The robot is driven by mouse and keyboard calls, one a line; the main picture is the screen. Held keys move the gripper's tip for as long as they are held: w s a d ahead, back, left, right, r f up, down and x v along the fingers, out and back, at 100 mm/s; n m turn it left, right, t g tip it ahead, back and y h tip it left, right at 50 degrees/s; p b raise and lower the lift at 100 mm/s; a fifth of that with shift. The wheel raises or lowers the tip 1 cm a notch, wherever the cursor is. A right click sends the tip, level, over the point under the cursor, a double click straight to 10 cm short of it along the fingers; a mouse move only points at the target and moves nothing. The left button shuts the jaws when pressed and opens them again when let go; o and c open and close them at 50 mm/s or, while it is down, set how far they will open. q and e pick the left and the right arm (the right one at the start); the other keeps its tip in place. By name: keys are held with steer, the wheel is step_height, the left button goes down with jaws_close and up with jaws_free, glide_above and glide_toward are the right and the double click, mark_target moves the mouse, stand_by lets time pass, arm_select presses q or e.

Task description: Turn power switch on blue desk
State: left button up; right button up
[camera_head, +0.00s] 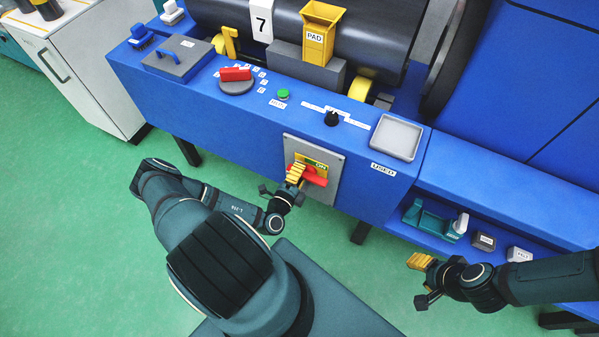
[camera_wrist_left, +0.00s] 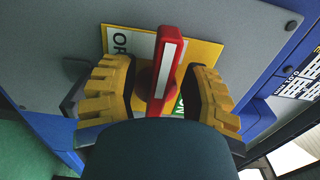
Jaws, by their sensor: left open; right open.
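The power switch is a red handle (camera_head: 312,177) on a yellow label plate (camera_head: 319,164), fixed to a grey panel (camera_head: 331,155) on the front of the blue desk (camera_head: 220,109). In the left wrist view the red handle (camera_wrist_left: 165,65) with its white stripe stands between the two yellow fingers. My left gripper (camera_head: 296,174) is open at the switch, with a finger on each side of the handle and gaps showing. The plate's lettering is partly hidden by the handle and fingers. My right gripper (camera_head: 420,262) is open and empty, away from the desk at lower right.
The desk top holds a red lever on a round dial (camera_head: 236,82), a green button (camera_head: 283,94), a black knob (camera_head: 331,118) and a grey tray (camera_head: 397,138). A lower shelf at right carries a teal item (camera_head: 431,218) and small boxes. Green floor is free at left.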

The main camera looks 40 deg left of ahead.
arm_select(q)
steer(key=shift+s, duration=0.15)
steer(key=v, duration=1.1)
steer(key=shift+s+d, duration=0.25)
steer(key=shift+s, duration=0.1)
